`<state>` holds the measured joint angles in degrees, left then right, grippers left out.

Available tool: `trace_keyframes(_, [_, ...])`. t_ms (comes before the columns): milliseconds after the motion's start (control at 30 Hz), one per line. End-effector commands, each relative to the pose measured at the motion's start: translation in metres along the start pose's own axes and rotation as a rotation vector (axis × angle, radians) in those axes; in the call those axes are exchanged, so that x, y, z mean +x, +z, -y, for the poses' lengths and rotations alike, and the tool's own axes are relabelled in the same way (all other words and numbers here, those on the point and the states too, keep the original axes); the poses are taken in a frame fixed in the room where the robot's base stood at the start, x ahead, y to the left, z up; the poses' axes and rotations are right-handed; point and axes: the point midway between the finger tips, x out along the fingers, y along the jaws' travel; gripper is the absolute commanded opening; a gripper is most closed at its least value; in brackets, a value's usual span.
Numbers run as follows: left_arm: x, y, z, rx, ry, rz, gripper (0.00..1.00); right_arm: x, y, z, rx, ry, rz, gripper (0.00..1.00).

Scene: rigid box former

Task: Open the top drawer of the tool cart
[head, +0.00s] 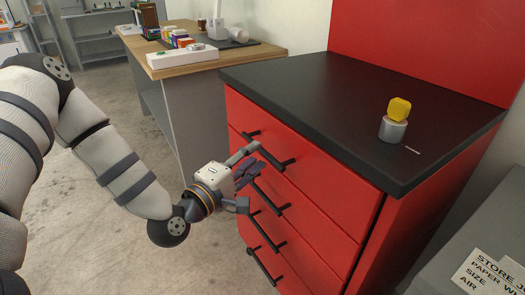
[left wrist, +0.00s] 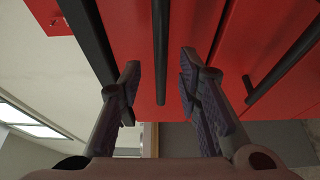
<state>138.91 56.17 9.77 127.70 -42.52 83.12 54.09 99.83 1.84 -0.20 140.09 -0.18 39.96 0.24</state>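The red tool cart (head: 345,190) stands at the centre right with a black worktop and several drawers with black bar handles. Its top drawer (head: 325,170) looks closed, with its front flush. The top drawer's handle (head: 285,160) also shows in the left wrist view (left wrist: 160,50), lying between the two fingers with a gap on each side. My left gripper (head: 256,160) is open at the drawer fronts, and its spread fingers also show in the left wrist view (left wrist: 160,75). It partly hides the upper handles in the head view. My right gripper is out of sight.
A lower handle (left wrist: 280,70) lies close to the right finger. A wooden table (head: 215,61) with small items stands behind. The floor (head: 100,215) at left is clear.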

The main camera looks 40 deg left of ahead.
Motion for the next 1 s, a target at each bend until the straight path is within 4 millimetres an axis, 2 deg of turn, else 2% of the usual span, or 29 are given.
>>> trace_keyframes(100, [0.023,0.000,0.002,0.003,-0.003,0.000,0.31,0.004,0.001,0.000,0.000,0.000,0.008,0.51])
trace_keyframes(200, [0.034,0.000,0.002,0.001,-0.003,0.000,0.31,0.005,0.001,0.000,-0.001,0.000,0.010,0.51])
trace_keyframes(500, [0.040,0.000,0.001,0.001,-0.003,0.000,0.31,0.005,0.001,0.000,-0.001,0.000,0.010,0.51])
trace_keyframes(533, [0.040,0.000,0.001,0.001,-0.003,0.000,0.29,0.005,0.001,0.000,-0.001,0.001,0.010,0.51])
trace_keyframes(667, [0.040,0.000,0.001,0.001,-0.003,0.000,0.00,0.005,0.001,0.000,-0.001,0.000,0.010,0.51])
trace_keyframes(1000, [0.040,0.000,0.001,0.002,-0.003,0.000,0.00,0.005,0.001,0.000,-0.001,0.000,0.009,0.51])
